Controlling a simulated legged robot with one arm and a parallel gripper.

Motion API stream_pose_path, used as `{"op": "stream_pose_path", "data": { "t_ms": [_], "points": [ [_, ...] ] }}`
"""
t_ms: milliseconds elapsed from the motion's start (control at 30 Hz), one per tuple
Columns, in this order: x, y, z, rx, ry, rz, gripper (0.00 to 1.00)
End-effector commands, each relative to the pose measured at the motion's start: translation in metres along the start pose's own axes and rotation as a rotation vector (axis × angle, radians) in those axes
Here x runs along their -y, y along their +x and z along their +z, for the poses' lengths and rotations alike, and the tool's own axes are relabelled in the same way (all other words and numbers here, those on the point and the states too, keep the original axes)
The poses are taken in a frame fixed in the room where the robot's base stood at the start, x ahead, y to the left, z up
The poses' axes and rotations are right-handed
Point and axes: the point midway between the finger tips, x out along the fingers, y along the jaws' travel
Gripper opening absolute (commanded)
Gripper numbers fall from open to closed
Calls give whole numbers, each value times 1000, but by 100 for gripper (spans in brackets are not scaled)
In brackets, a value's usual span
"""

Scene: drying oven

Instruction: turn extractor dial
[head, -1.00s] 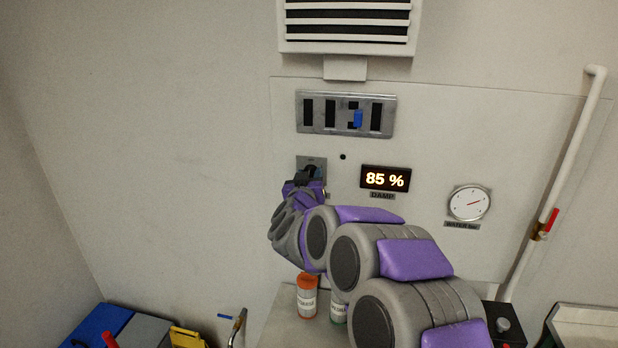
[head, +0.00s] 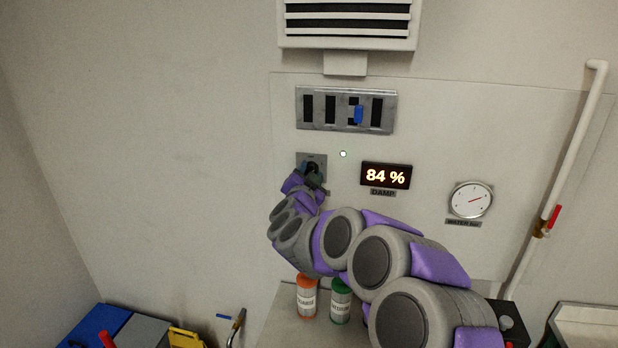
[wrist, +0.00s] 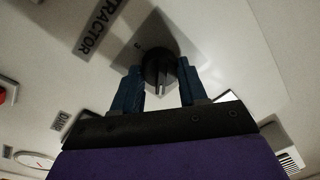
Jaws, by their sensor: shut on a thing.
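The extractor dial (wrist: 158,66) is a dark round knob on a grey square plate (wrist: 172,36). The label by it, partly cut off, reads "TRACTOR" (wrist: 95,27). In the wrist view my gripper (wrist: 160,85) has one blue finger on each side of the dial and is shut on it. In the head view my gripper (head: 313,176) is at the plate (head: 304,157) on the wall, and it hides most of the dial. The damp display (head: 386,177) reads 84 %.
A slotted panel with a blue lever (head: 358,114) and a white vent (head: 345,25) are above. A water gauge (head: 470,200) and a white pipe with a red valve handle (head: 553,218) are to the right. Orange (head: 306,298) and green (head: 341,300) labelled containers stand below my arm.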

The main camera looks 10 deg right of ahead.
Motion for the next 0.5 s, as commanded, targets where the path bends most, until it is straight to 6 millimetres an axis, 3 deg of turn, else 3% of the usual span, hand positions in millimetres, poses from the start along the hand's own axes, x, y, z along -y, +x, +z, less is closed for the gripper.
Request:
{"op": "stream_pose_path", "data": {
  "t_ms": [500],
  "points": [
    [-1,0,3,-4,151,4,12]
  ]
}}
